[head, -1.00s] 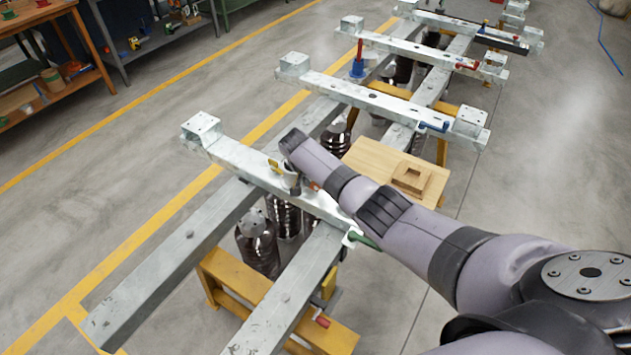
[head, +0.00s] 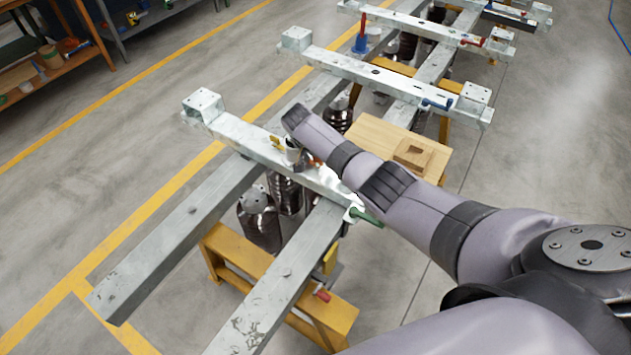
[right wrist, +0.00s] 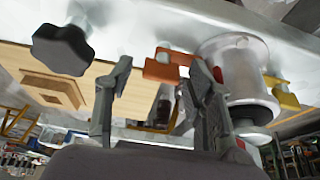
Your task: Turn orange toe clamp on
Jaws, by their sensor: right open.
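The orange toe clamp (right wrist: 162,68) shows in the right wrist view beside a white cylinder (right wrist: 236,70) under the pale metal beam. In the head view a small orange-red part (head: 314,160) shows beside the cylinder (head: 293,151), partly hidden by my right arm. My right gripper (right wrist: 162,72) is open, with one finger on each side of the orange clamp in the picture. I cannot tell whether the fingers touch it. The right finger overlaps the cylinder's edge. In the head view my forearm hides the fingers. My left gripper is not in view.
A yellow clamp (right wrist: 284,92) is on the cylinder's other side. A black knob (right wrist: 62,49) hangs near the left finger. A green handle (head: 366,217) lies by my forearm. A wooden board (head: 380,134) with a block is behind the arm. Parallel beams stand on yellow trestles (head: 225,258).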

